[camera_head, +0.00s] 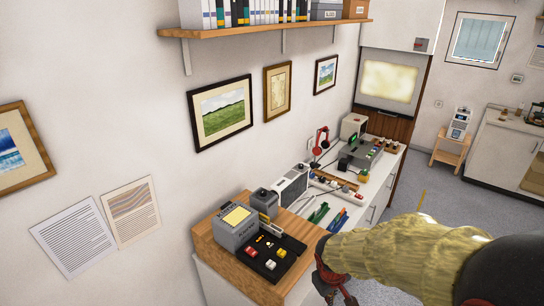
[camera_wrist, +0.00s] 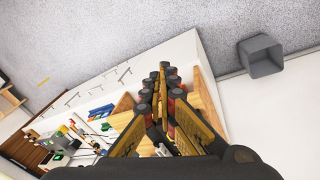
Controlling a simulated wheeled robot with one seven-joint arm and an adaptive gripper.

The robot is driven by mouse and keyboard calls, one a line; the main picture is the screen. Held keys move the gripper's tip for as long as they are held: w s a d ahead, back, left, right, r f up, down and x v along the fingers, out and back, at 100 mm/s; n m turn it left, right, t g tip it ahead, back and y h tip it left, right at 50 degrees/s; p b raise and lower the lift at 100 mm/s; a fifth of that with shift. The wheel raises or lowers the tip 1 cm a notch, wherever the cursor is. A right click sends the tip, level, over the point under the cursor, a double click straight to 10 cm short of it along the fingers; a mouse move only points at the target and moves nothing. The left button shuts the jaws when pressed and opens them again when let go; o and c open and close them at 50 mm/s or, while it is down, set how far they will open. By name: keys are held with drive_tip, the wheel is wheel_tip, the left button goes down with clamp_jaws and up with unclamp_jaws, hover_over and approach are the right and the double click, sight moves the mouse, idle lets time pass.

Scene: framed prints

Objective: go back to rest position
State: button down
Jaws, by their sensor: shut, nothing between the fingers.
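My gripper (camera_head: 326,276) shows in the head view at the end of my arm, at the bottom right of centre, in front of the desk's near end. In the wrist view my gripper (camera_wrist: 157,84) points away from the camera, its two fingers close together at the tips and empty. Behind it in that view lie the desk's white side and wooden top. I cannot tell the exact gap between the fingers and the desk.
The wooden-topped desk (camera_head: 215,257) carries a grey device (camera_head: 238,228), a black switch panel (camera_head: 270,257), pens and other equipment along the wall. A shelf (camera_head: 270,28) juts out above. A grey bin (camera_wrist: 261,56) stands on the floor. Open grey floor (camera_head: 420,185) lies to the right.

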drive_tip(key=s+d+r+m+t+b, duration=0.1)
drive_tip(key=s+r+m+b, duration=0.1)
drive_tip(key=s+b, duration=0.4)
drive_tip(key=s+d+r+m+t+y+b, duration=0.1)
drive_tip(key=s+r+m+t+b, duration=0.1)
drive_tip(key=s+b, duration=0.5)
drive_tip(key=s+r+m, duration=0.1)
drive_tip(key=s+r, duration=0.1)
drive_tip(key=s, duration=0.2)
drive_tip(key=shift+s+d+r, duration=0.25)
drive_tip(key=shift+r, duration=0.1)
idle(2.9)
